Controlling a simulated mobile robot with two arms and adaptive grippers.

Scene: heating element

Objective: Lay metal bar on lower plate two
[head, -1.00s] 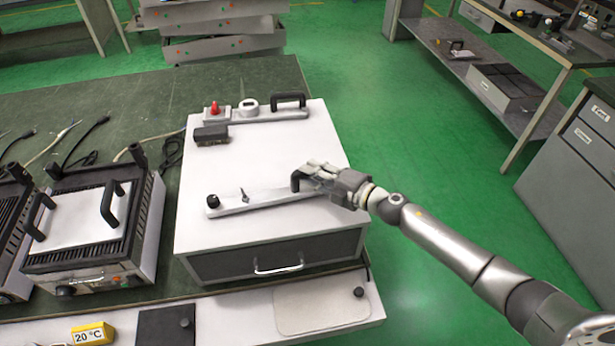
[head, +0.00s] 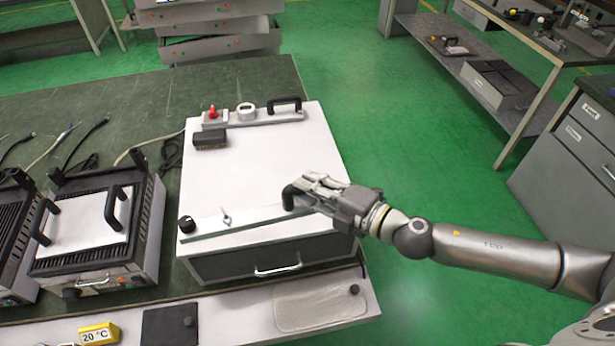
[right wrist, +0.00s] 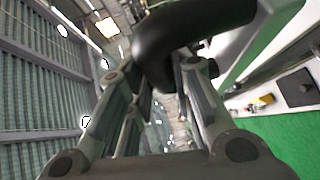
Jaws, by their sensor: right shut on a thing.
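The metal bar (head: 243,222) is long, with a black knob at its left end, a small lever and a black handle at its right end. It is over the front part of the white box top; whether it touches the top I cannot tell. My right gripper (head: 300,192) is shut on the bar's black handle, which also shows between the fingers in the right wrist view (right wrist: 185,38). Two grill units stand at left: one (head: 10,240) is cut off by the frame edge, the other (head: 92,262) bears a silver plate (head: 85,222) with two black handles. My left gripper is not in view.
A similar bar (head: 262,117) with a red knob, dial and handle lies at the white box's (head: 255,165) back, near a small black block (head: 209,139). Cables lie behind the grills. A yellow 20 °C block (head: 98,333) and dark pad (head: 168,328) are in front.

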